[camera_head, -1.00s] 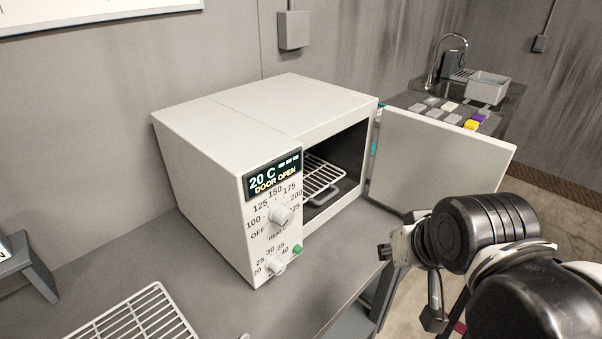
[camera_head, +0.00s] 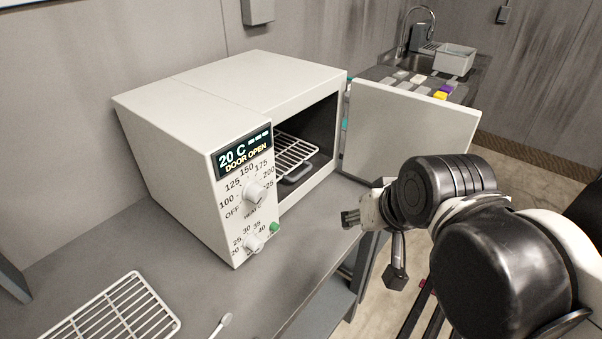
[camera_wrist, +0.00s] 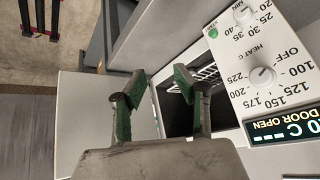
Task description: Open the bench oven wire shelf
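The white bench oven (camera_head: 230,95) stands on the bench with its door (camera_head: 410,120) swung open to the right; its display reads DOOR OPEN. The wire shelf (camera_head: 290,148) is inside the oven chamber, with a grey handle (camera_head: 297,172) at its front. In the wrist view the shelf (camera_wrist: 207,74) shows partly behind a finger. My gripper (camera_head: 350,218) is outside the oven, in front of the opening and apart from the shelf. In the wrist view its two green-padded fingers (camera_wrist: 158,88) are spread, with nothing between them.
A second wire rack (camera_head: 110,312) lies on the grey bench (camera_head: 185,275) at the front left. The oven's dials (camera_head: 255,193) face the front. A sink (camera_head: 425,62) and several coloured blocks are behind the door. The open door bounds the space on the right.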

